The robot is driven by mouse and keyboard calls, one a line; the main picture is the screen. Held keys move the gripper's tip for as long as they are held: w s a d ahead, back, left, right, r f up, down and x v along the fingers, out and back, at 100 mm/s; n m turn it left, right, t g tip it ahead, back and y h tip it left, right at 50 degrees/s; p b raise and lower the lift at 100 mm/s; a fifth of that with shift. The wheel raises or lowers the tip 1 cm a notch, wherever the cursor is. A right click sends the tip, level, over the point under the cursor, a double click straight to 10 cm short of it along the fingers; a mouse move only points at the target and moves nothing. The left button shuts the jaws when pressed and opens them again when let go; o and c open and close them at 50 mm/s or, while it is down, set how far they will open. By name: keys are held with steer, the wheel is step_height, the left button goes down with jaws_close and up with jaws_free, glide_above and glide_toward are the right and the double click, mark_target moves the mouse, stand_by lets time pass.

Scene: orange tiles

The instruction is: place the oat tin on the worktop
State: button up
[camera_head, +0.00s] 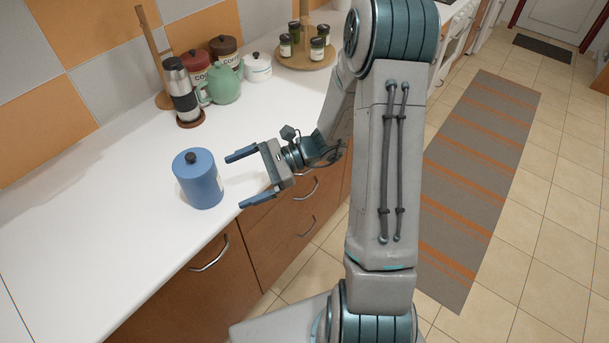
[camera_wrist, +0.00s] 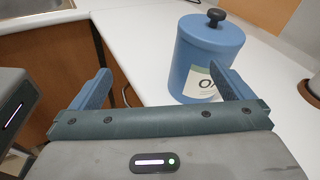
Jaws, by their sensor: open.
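The oat tin (camera_head: 198,180) is a blue cylinder with a blue lid and a dark knob. It stands upright on the white worktop (camera_head: 95,225), close to the front edge. In the wrist view the tin (camera_wrist: 205,60) shows a pale label with part of the lettering, partly hidden by a finger. My gripper (camera_head: 234,180) is open and empty, just to the right of the tin in the head view. Its two blue fingers point toward the tin, with a small gap between. The wrist view also shows both fingers (camera_wrist: 164,88) spread apart.
A steel flask (camera_head: 181,90), a green teapot (camera_head: 223,84), dark red and brown canisters, and a white lidded pot (camera_head: 258,67) stand at the back. A round wooden rack (camera_head: 307,55) holds several jars. The worktop left of the tin is clear. Drawer handles (camera_head: 210,256) project below the edge.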

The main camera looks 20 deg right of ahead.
steer(key=s+d+r+n+g+h, duration=0.25)
steer(key=s+r+n+h, duration=0.25)
steer(key=s+n+h, duration=0.5)
steer(key=s+d+r+n+t+h, duration=0.4)
steer(key=d+r+n+t+h, duration=0.1)
steer(key=d+r+n+t, duration=0.1)
steer(key=shift+s+d+r+h, duration=0.35)
steer(key=shift+d+r, duration=0.25)
steer(key=shift+d, duration=0.3)
